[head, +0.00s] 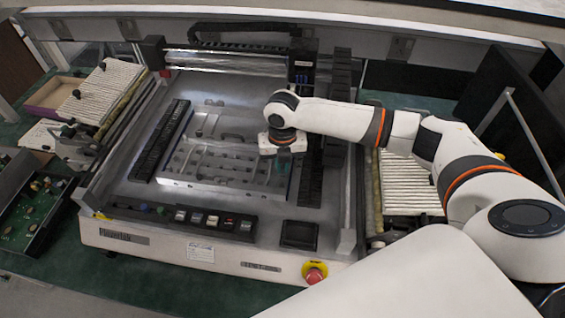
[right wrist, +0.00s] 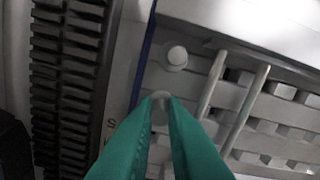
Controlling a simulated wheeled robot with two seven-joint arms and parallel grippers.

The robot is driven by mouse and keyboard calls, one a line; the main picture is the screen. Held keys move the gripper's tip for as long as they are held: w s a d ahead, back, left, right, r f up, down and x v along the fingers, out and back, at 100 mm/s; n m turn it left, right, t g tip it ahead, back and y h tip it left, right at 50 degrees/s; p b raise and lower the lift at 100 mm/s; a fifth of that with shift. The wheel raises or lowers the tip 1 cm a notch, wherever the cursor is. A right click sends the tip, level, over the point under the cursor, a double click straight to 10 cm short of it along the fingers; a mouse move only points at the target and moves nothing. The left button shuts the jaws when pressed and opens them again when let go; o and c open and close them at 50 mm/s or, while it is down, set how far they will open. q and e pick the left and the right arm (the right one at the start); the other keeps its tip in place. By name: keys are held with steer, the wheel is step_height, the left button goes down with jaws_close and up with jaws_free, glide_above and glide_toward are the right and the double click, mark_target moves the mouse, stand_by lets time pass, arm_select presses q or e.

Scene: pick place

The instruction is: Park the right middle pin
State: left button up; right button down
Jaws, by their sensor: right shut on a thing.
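My right gripper (head: 284,160) reaches down onto the right end of the silver fixture plate (head: 190,183) in the machine. In the right wrist view its two green fingers (right wrist: 160,100) come together at the tips. They are shut on a small pale pin (right wrist: 160,96), of which only the top shows between the tips. A second pin with a round white head (right wrist: 176,56) stands on a round base just beyond. In the head view the gripper hides the held pin. My left gripper is not in view.
Two thin rods (right wrist: 212,85) and a slotted block lie to the right of the fingers. The machine's gantry (head: 303,70) stands behind my arm. A red stop button (head: 315,273) is at the front.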

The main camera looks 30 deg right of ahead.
steer(key=shift+p, duration=0.35)
steer(key=shift+f, duration=0.1)
stand_by(0.4)
steer(key=c, duration=1.4)
jaws_free()
steer(key=c, duration=0.4)
steer(key=shift+o, duration=0.2)
step_height(320, 180, up, 7)
steer(key=p, duration=0.7)
